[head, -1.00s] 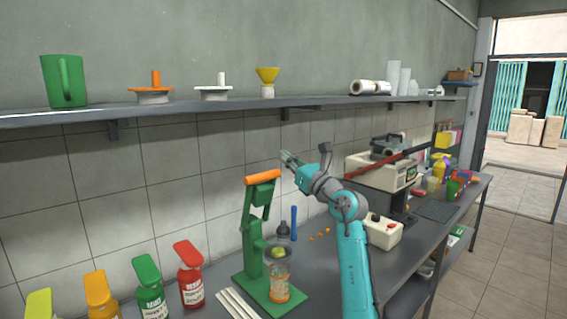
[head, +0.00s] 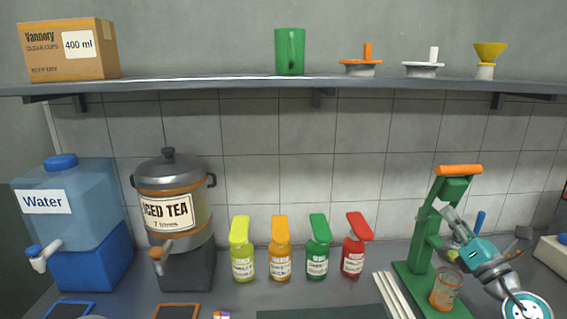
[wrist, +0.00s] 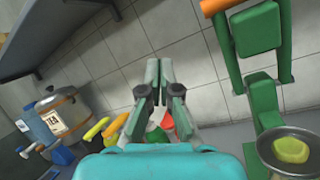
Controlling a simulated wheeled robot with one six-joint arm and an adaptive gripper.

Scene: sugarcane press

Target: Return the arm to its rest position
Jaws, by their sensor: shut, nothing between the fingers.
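My gripper (head: 452,219) is at the right in the head view, beside the green press (head: 424,235) with the orange handle. Its fingers point up and to the left and hold nothing. In the wrist view my gripper (wrist: 160,85) is shut and empty, with tiled wall behind it. The press (wrist: 256,35) stands to its right there, with a yellow-green piece (wrist: 291,149) in its cup. A glass with orange contents (head: 446,290) stands on the press base in the head view.
Several syrup bottles (head: 318,247) stand along the wall. An iced tea dispenser (head: 172,215) and a water dispenser (head: 70,220) stand at the left. White sticks (head: 385,297) lie beside the press. A wall shelf (head: 230,86) runs above the counter.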

